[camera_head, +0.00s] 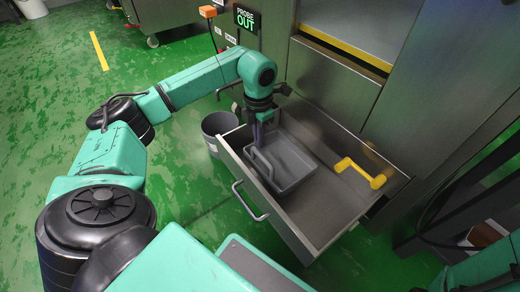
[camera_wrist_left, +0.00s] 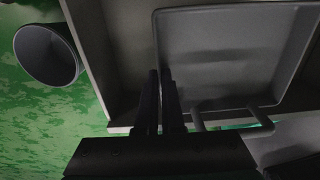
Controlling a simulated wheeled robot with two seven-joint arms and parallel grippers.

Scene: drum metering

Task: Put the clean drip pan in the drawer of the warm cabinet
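The drip pan (camera_head: 292,165) is a grey shallow tray with a loop handle on its near left side. It sits inside the pulled-out drawer (camera_head: 325,212), toward the drawer's left end; whether it rests fully on the floor is hard to tell. In the left wrist view the pan (camera_wrist_left: 235,55) fills the upper right. My left gripper (camera_head: 259,137) reaches down at the pan's left back edge. Its dark fingers (camera_wrist_left: 160,95) are close together, with the pan's side wall running between them. The warm cabinet (camera_head: 330,85) stands behind the drawer. My right gripper does not show.
A yellow crank-shaped piece (camera_head: 362,172) lies at the drawer's right end. A grey bucket (camera_head: 220,130) stands on the green floor left of the drawer. A "PROBE OUT" display (camera_head: 246,18) is on the cabinet front. The drawer has a bar handle (camera_head: 247,204) on its front.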

